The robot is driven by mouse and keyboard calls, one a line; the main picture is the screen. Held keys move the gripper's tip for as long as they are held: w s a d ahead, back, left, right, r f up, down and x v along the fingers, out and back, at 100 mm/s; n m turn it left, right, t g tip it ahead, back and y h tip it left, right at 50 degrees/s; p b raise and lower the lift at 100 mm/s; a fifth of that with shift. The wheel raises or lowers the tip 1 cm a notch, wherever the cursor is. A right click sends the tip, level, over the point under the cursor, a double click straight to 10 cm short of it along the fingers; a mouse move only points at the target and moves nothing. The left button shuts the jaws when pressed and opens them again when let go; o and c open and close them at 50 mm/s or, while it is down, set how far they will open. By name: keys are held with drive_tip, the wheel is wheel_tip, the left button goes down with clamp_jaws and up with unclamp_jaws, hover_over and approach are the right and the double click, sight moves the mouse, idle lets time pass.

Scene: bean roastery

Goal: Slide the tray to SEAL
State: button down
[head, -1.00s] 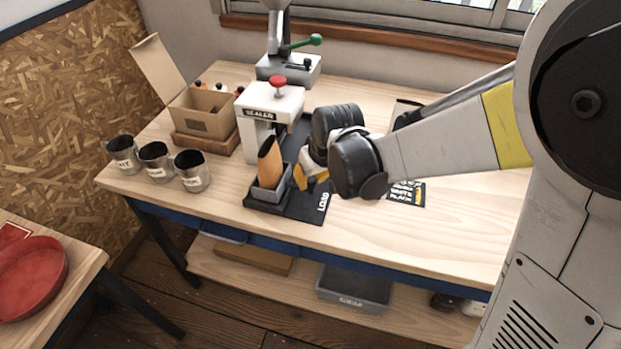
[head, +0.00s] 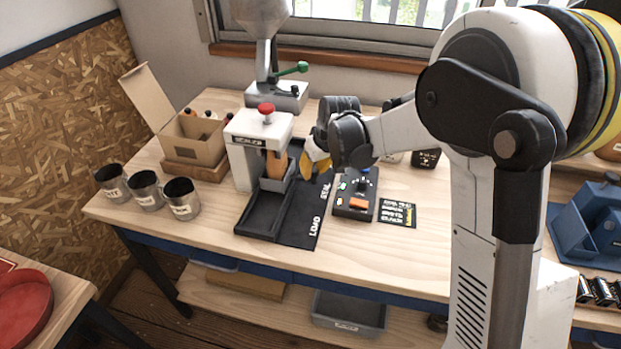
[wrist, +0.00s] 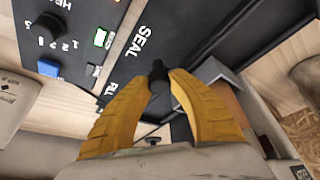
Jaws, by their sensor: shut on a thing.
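The tray (head: 279,184) is a small dark grey holder on a black track (head: 262,218). A brown pouch (head: 277,166) stands upright in it. The tray is at the sealer (head: 258,140), roughly level with the white SEAL lettering (head: 325,191) and beyond the LOAD lettering (head: 315,226). My gripper (head: 314,163) is at the tray's right side. In the wrist view, its yellow fingers (wrist: 158,82) are shut on a black knob (wrist: 158,70), close to the SEAL lettering (wrist: 142,42). Exact alignment with the mark cannot be told.
A control box (head: 355,193) with an orange switch stands right of the track. An open carton (head: 193,138) and metal cups (head: 181,198) are to the left. A grinder-like machine (head: 290,95) stands behind. The near front of the bench is clear.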

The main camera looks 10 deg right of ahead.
idle(0.3)
drive_tip(key=c, duration=1.2)
unclamp_jaws()
drive_tip(key=shift+w, duration=0.1)
drive_tip(key=shift+r, duration=0.1)
drive_tip(key=v, duration=1.1)
drive_tip(key=shift+r, duration=0.4)
